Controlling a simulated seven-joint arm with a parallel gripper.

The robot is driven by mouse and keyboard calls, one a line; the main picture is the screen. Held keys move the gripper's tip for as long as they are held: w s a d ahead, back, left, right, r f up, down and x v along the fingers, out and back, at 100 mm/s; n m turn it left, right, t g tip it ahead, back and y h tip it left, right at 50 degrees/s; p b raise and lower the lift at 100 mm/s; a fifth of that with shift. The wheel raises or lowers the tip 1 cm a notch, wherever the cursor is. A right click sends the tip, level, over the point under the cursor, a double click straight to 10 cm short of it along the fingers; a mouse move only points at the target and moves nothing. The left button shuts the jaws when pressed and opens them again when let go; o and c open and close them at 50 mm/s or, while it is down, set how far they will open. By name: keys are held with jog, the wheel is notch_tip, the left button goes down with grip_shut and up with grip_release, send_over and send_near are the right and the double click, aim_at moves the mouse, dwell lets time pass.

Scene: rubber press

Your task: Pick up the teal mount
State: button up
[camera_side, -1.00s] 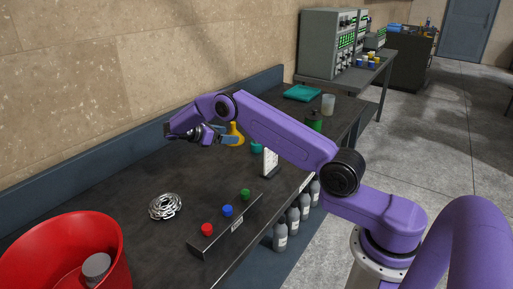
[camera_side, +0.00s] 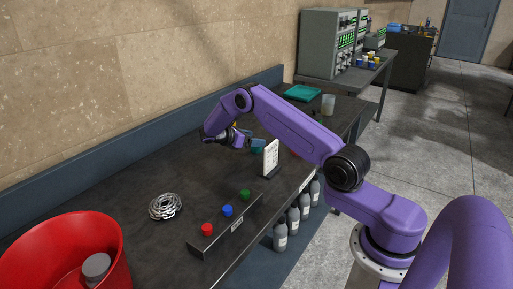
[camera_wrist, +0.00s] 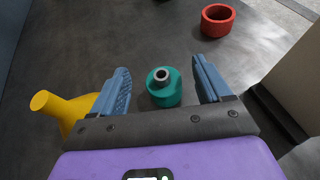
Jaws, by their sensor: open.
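The teal mount (camera_wrist: 164,92) is a short round body with a grey metal collar on top, upright on the dark bench in the wrist view. My gripper (camera_wrist: 161,66) is open, with one blue finger to the left of the mount and one to the right. Gaps show on both sides, and nothing is held. In the side view my gripper (camera_side: 249,141) is low over the bench, just left of the white sign. The mount is mostly or wholly hidden there by the fingers.
A yellow flask-like object (camera_wrist: 68,110) is close outside the left finger. A red ring (camera_wrist: 218,20) lies beyond. The white sign (camera_side: 271,157) stands close to the right. A button box (camera_side: 227,225), metal coil (camera_side: 165,206) and red bin (camera_side: 65,235) are nearer the camera.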

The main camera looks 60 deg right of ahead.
jog(key=x, duration=0.4)
jog(key=shift+f, duration=0.3)
jog(key=c, duration=1.1)
jog(key=shift+r, duration=0.1)
